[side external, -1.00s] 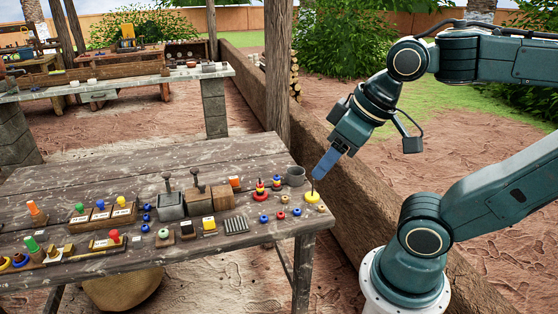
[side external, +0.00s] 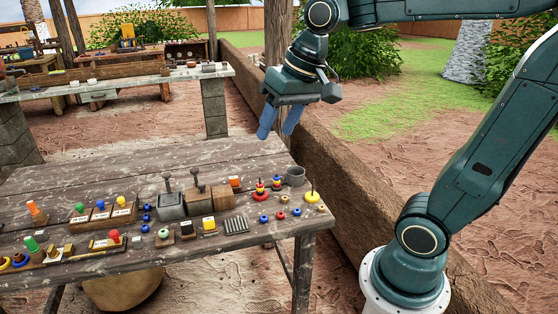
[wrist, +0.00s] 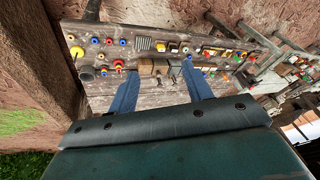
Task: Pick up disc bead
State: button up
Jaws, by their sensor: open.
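I cannot tell which is the task's disc bead. In the wrist view the beads (wrist: 123,42) lie beyond my fingers, at upper left. My gripper (side external: 278,126) is open and empty, with its two blue fingers pointing down, high above the table's back right part. The fingers also show in the wrist view (wrist: 160,76), clearly apart.
A peg with a yellow ring (side external: 312,197), a grey mug (side external: 295,176) and a stacked red-and-yellow piece (side external: 276,187) stand near the beads. Grey and brown boxes with levers (side external: 171,205) stand left of them. A low mud wall (side external: 350,190) runs behind the table's right end.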

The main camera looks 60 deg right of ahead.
jog(key=w+d+f+m+g, duration=0.15)
jog(key=w+d+m, duration=0.3)
jog(key=w, duration=0.65)
jog(key=m+g+y, duration=0.2)
jog(key=m+y, duration=0.2)
jog(key=m, duration=0.5)
send_over(260, 185)
jog(key=d, duration=0.4)
notch_tip(260, 185, down, 27)
jog(key=shift+w+f, duration=0.15)
jog(key=shift+f, duration=0.15)
jog(key=shift+x, duration=2.8)
jog(key=shift+d, duration=0.15)
